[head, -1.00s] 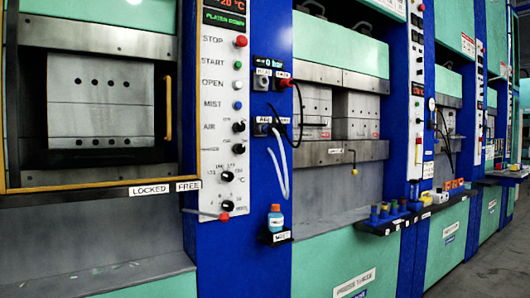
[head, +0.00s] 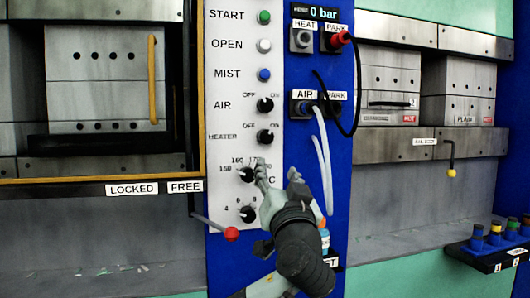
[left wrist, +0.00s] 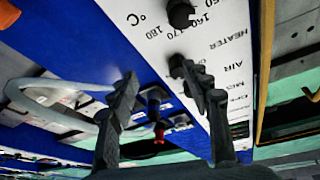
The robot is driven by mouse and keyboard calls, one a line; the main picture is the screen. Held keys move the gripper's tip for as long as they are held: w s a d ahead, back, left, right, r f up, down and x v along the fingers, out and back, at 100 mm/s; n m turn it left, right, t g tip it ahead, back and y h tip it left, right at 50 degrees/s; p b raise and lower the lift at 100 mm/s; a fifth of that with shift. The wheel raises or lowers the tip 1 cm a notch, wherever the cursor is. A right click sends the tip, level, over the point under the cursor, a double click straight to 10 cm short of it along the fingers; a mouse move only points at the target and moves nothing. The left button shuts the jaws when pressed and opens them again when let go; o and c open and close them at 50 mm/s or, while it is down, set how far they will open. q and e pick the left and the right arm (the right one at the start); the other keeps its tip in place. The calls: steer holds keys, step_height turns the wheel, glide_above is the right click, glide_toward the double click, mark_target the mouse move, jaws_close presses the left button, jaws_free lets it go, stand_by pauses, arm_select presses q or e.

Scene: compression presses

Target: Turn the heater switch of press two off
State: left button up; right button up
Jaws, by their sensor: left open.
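The heater switch (head: 265,136) is a black rotary knob on the white control panel (head: 225,85), with OFF at its upper left and ON at its upper right. Its pointer is too small to read surely. My left gripper (head: 276,172) is open and empty, just below the heater switch and beside the temperature knob (head: 246,174). In the left wrist view its two fingers (left wrist: 162,95) stand apart, with the heater switch (left wrist: 178,65) beyond them near the right finger. The gripper is not on the switch. My right gripper is not in view.
The air switch (head: 265,104) sits above the heater switch. A red-tipped lever (head: 231,233) juts out below the panel. A white hose (head: 322,165) and a black cable (head: 357,95) hang to the right.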

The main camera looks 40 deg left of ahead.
mark_target(267, 140)
arm_select(q)
steer(key=shift+n+y, duration=0.5)
steer(key=shift+y, duration=0.2)
steer(key=w+a+r, duration=0.1)
steer(key=r, duration=0.1)
steer(key=w+a+r+p, duration=0.1)
steer(key=a, duration=0.1)
steer(key=w+a+r+p, duration=0.1)
steer(key=r, duration=0.1)
steer(key=shift+a+r, duration=0.3)
steer(key=shift+r, duration=0.05)
steer(key=shift+w+a+r, duration=0.1)
steer(key=shift+w+a, duration=0.3)
steer(key=shift+w, duration=0.05)
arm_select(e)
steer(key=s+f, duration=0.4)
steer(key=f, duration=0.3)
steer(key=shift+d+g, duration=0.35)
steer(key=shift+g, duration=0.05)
arm_select(q)
steer(key=shift+c, duration=0.5)
jaws_close()
